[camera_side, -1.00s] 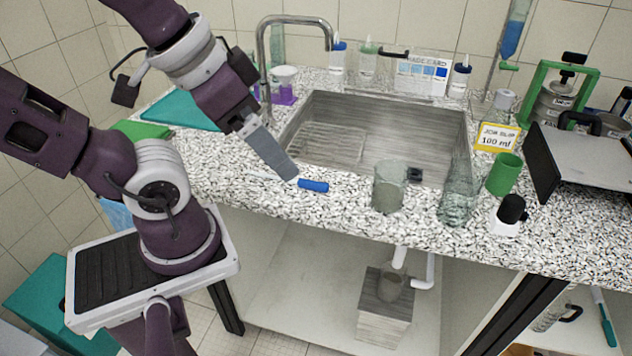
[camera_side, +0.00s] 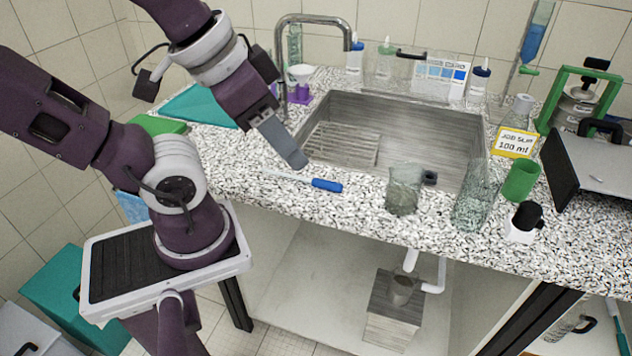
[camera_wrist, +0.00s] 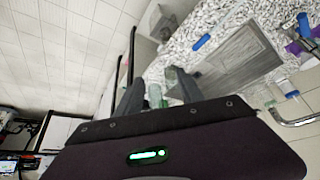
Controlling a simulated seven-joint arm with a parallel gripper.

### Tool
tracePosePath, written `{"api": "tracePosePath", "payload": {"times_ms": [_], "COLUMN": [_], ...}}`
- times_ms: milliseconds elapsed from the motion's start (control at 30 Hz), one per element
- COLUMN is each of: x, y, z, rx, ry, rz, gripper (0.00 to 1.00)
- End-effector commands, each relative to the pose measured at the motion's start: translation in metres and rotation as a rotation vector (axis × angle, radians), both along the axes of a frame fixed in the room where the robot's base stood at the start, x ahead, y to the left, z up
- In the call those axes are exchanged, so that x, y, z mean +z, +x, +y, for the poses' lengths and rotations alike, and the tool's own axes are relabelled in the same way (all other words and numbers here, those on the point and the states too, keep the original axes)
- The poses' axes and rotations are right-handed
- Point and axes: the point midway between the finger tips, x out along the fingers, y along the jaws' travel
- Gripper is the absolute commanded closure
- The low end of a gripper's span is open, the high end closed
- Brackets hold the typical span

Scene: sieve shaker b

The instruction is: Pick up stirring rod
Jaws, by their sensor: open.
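A slim tool with a blue handle (camera_side: 327,185) and a thin pale shaft lies on the speckled counter in front of the sink. The blue handle also shows in the wrist view (camera_wrist: 201,42). I make out no other rod, and cannot tell whether this is the stirring rod. My gripper (camera_side: 297,161) is above the counter, a little up and left of the handle and apart from it. In the wrist view my gripper (camera_wrist: 158,92) has its two fingers apart, with nothing held between them.
The steel sink (camera_side: 440,125) lies behind the tool. A glass beaker (camera_side: 404,190), a tall glass vessel (camera_side: 474,198), a green cup (camera_side: 520,180) and a black-topped white item (camera_side: 524,220) stand to the right. A teal sheet (camera_side: 205,107) lies left. Counter around the tool is clear.

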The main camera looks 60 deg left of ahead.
Motion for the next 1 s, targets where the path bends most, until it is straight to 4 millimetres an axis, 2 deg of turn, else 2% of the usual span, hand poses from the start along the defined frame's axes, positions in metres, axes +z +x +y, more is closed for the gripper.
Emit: {"api": "tracePosePath", "payload": {"times_ms": [167,267,367,400,500,600,700,800,1000], "x": [0.0,-0.005,-0.024,-0.036,-0.075,-0.116,-0.143,-0.158,-0.186], "y": [0.002,0.024,0.064,0.08,0.111,0.125,0.127,0.127,0.126], "z": [0.001,0.01,0.034,0.049,0.089,0.127,0.15,0.16,0.16], "rx": [0.026,0.241,0.7,0.917,1.454,1.899,2.177,2.292,2.306], "ry": [-0.013,-0.115,-0.294,-0.362,-0.488,-0.551,-0.57,-0.574,-0.574], "rz": [0.007,0.067,0.166,0.201,0.26,0.27,0.253,0.241,0.242], "gripper": [0.55,0.55,0.55,0.55,0.55,0.55,0.55,0.55,0.55]}}
